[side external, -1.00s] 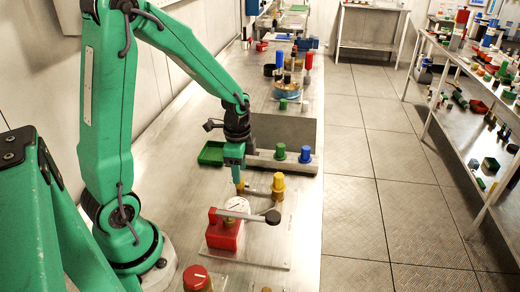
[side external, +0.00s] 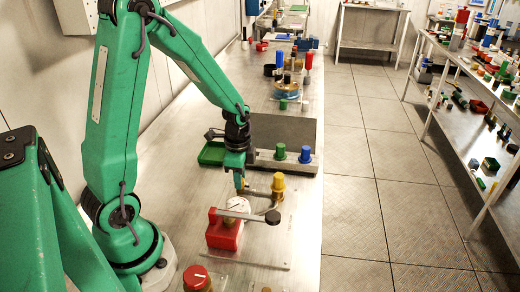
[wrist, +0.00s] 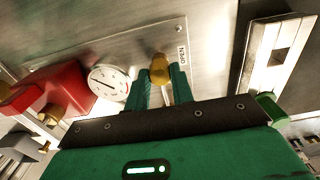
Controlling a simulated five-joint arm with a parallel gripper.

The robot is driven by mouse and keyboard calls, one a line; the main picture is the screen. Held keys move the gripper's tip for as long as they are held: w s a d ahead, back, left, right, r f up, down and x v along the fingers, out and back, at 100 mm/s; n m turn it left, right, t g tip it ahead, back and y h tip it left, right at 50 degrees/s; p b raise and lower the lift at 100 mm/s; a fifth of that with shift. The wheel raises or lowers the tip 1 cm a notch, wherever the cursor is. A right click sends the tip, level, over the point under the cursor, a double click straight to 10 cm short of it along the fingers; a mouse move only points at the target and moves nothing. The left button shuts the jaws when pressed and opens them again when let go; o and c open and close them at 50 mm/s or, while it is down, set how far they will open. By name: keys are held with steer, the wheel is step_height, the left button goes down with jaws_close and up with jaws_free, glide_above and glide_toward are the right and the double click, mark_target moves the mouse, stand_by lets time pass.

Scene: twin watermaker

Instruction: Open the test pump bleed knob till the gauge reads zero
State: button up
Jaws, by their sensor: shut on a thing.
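The bleed knob, a small brass-yellow knob, (wrist: 159,68) is between the fingertips of my gripper (wrist: 161,78) in the wrist view. My gripper is shut on it. In the side view my gripper (side external: 239,183) points down just behind the gauge and largely hides the knob. The white round gauge (wrist: 109,82) is left of the knob in the wrist view and also shows in the side view (side external: 239,204). Its dark needle is visible, but the reading is too small to tell. The red test pump (side external: 224,233) stands in front of the gauge.
The pump lever ends in a black grip (side external: 272,217). A yellow-capped post (side external: 278,183) stands close to the right of my gripper. A green tray (side external: 212,153) and a grey block with green and blue caps lie behind. A red knob (side external: 196,278) is at the front.

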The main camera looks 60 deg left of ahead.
steer(key=shift+n, duration=0.4)
steer(key=n, duration=0.3)
steer(key=shift+n, duration=0.3)
steer(key=n, duration=0.4)
steer(key=shift+n, duration=0.3)
steer(key=n, duration=0.4)
steer(key=shift+n, duration=2.2)
steer(key=o, duration=1)
